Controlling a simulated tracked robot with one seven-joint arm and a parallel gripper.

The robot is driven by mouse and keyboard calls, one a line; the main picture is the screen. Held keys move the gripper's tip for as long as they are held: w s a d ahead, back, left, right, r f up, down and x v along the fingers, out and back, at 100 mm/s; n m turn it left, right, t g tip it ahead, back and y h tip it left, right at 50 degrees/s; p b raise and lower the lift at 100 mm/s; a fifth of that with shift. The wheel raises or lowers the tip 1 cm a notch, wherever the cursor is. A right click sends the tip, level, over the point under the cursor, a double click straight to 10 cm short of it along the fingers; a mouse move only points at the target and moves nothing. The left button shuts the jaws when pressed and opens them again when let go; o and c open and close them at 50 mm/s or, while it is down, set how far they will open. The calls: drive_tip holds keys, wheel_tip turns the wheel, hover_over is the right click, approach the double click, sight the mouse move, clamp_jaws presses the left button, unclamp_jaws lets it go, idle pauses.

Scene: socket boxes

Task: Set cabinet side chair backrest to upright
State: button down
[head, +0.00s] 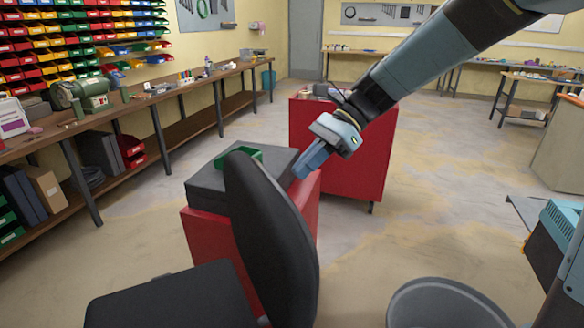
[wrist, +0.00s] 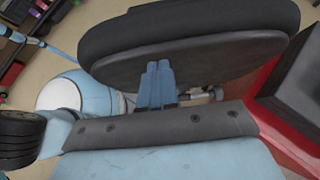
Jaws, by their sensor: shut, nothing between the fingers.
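The chair has a black backrest (head: 270,240) and a black seat (head: 170,298) at the lower middle left of the head view. The backrest leans in the picture, its top further left than its bottom. My gripper (head: 302,172) is shut and empty, pointing down just right of the backrest's upper part. In the wrist view the shut fingers (wrist: 158,68) overlap the lower edge of the dark backrest (wrist: 190,60). I cannot tell whether they touch it. The joint between backrest and seat is hidden in the head view.
A red cabinet (head: 196,235) with a grey top and a green bin (head: 238,156) stands behind the chair. Another red cabinet (head: 345,165) is beyond it. A grey bucket (head: 450,305) stands at lower right. The floor between is clear.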

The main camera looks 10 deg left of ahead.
drive_tip(key=r+v, duration=0.1)
drive_tip(key=v, duration=0.9)
drive_tip(key=s+d+f+n+t+h, duration=0.2)
drive_tip(key=s+d+n+t+h, duration=0.2)
drive_tip(key=d, duration=0.8)
drive_tip(key=s+d+f+n+t+h, duration=0.2)
drive_tip(key=s+d+n+t+h, duration=0.2)
drive_tip(key=s+d, duration=0.5)
drive_tip(key=d+n+t, duration=0.2)
drive_tip(key=d+t, duration=0.1)
drive_tip(key=d, duration=0.1)
drive_tip(key=shift+s+d+f+t, duration=0.2)
drive_tip(key=shift+s+f+t, duration=0.05)
drive_tip(key=shift+f+t, duration=0.15)
